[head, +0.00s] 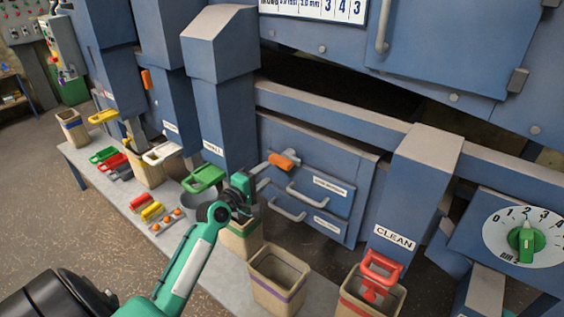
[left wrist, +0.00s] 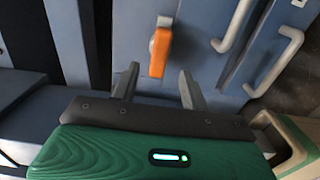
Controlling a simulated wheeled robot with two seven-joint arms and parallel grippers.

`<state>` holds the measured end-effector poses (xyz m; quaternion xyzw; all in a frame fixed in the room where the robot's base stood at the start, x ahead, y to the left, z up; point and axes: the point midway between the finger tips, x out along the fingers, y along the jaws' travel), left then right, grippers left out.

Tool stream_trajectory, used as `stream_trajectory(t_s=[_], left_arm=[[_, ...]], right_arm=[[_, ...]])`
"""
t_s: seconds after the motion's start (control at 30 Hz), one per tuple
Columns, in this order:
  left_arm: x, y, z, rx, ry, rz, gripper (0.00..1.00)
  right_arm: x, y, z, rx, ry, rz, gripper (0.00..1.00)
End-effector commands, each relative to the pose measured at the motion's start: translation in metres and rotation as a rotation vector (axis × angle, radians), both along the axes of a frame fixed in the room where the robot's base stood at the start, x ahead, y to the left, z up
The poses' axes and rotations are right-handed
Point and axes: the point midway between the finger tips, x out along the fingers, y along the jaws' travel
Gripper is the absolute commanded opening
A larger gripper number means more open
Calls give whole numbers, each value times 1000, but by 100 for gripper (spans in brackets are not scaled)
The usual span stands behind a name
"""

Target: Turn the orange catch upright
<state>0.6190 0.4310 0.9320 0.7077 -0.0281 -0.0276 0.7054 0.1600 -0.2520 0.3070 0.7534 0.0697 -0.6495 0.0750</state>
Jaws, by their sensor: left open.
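The orange catch (head: 284,160) sits on the blue cabinet front, at the upper left of two drawers. In the left wrist view the catch (left wrist: 160,52) is straight ahead, just beyond and between the fingertips. My left gripper (head: 262,177) is open and empty, close in front of the catch. Its two fingers (left wrist: 158,76) stand apart, one on each side of the catch's line; I see no contact. My right gripper is not in view.
Two drawers with grey handles (head: 306,196) are right of and below the catch. A green-handled gate (head: 204,178) is left of my gripper. Several buckets, such as the purple-banded one (head: 279,278), stand below on the grey ledge. A red-handled gate (head: 380,268) is at right.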

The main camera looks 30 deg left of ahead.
Motion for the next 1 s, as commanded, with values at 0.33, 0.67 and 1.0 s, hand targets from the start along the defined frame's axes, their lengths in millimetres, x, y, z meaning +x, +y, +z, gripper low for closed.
stream_trajectory(t_s=[0.33,0.67,1.0], left_arm=[[60,-5,1,1,0,0,45],[84,-6,0,0,0,1,45],[85,-6,-1,1,1,1,30]], right_arm=[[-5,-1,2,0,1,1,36],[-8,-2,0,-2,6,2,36],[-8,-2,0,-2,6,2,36]])
